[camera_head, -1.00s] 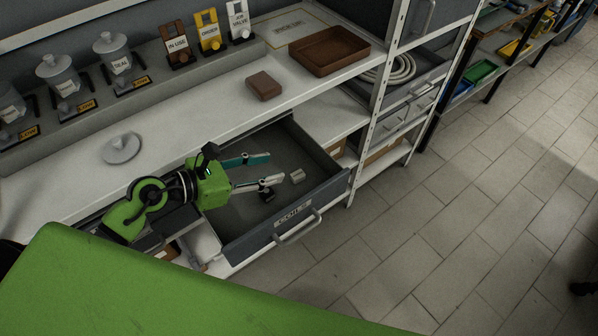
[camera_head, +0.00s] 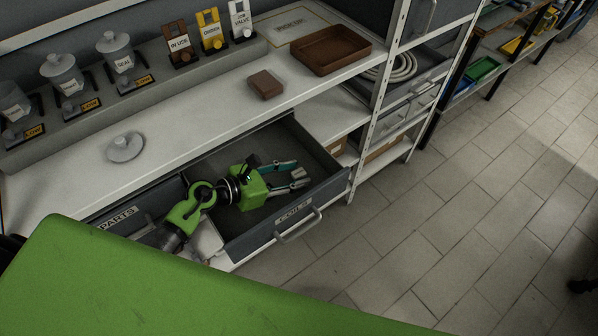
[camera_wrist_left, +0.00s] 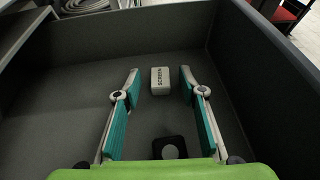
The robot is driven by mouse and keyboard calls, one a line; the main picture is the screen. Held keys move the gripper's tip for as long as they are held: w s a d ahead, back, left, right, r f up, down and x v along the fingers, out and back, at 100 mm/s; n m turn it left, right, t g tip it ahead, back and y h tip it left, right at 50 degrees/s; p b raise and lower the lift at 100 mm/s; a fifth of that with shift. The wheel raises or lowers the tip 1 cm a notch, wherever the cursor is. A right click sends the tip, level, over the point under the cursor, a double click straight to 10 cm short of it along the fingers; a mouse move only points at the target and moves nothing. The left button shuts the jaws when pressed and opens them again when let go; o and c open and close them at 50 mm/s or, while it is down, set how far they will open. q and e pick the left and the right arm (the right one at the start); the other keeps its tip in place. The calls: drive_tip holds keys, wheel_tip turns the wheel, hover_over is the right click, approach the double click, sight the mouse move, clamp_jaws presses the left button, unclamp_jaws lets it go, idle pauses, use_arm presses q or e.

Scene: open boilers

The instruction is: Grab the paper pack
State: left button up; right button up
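A small pale box (camera_wrist_left: 160,80) with lettering that looks like "SCREEN" lies on the floor of the open drawer (camera_head: 331,193). My left gripper (camera_head: 299,174) is inside the drawer. In the left wrist view my left gripper (camera_wrist_left: 159,82) is open, with the pale box between its fingertips and a gap on both sides. In the head view the box is mostly hidden by the fingers. A small brown block (camera_head: 265,85), possibly a paper-wrapped pack, lies on the white counter above the drawer. No label names either one as the paper pack. My right gripper is not in view.
A black piece with a round grey top (camera_wrist_left: 171,148) lies in the drawer nearer my palm. The drawer walls rise around the gripper. On the counter (camera_head: 200,123) are a brown tray (camera_head: 330,61) and a grey lid (camera_head: 124,148). Labelled canisters stand at the back left.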

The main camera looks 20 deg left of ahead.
use_arm(q)
drive_tip(key=c, duration=1)
drive_tip(key=shift+r, duration=0.15)
